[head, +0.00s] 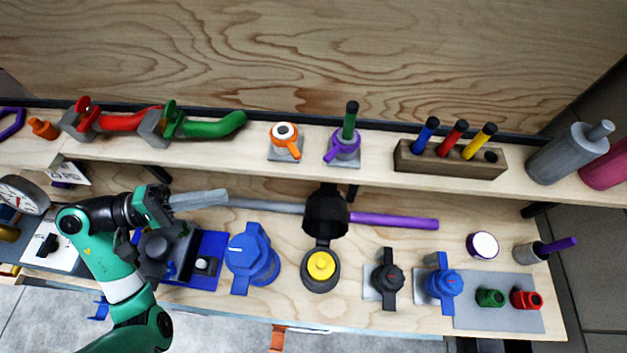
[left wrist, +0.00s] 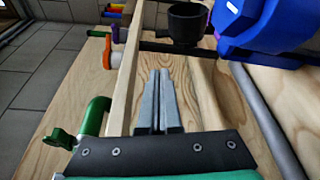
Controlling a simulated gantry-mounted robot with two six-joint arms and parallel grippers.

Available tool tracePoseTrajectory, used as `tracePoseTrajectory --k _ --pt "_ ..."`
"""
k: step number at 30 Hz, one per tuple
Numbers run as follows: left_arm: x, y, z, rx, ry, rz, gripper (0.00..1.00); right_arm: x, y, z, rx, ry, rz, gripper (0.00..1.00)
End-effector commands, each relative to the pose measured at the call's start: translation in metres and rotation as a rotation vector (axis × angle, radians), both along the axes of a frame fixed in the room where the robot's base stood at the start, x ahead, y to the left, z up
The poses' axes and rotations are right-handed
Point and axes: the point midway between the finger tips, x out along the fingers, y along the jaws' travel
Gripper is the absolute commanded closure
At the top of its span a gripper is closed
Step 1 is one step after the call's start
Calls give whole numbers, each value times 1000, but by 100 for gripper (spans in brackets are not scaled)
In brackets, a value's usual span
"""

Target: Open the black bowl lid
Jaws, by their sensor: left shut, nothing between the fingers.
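The black bowl (head: 327,213) stands on the lower bench, between a grey pipe on its left and a purple pipe on its right. In the left wrist view the bowl (left wrist: 187,22) is at the top, with its upper rim showing and a dark inside. A round black part with a yellow centre (head: 320,268) is in front of the bowl and looks like its lid, swung off; whether it is hinged to the bowl is unclear. My left gripper (head: 226,197) is shut and empty, left of the bowl and apart from it. Its grey fingers (left wrist: 160,75) lie together in the left wrist view.
A blue housing (head: 252,258) stands left of the round black part. Black (head: 387,279) and blue (head: 443,284) valves stand to its right. The upper shelf above the bowl holds a red pipe (head: 128,120), a green pipe (head: 214,126) and a wooden marker block (head: 450,159).

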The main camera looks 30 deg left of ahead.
Motion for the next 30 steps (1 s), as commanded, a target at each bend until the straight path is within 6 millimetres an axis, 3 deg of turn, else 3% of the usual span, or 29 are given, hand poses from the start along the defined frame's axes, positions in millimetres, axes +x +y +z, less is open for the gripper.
tracePoseTrajectory --k 5,24,30 --pt "18 -21 -2 -2 1 -7 100 0 0 2 0 0 0 50" --pt "116 -118 -14 0 1 -7 100 0 0 -2 0 1 0 50" --pt "134 -135 -16 -1 0 -4 100 0 0 -3 0 1 0 50"
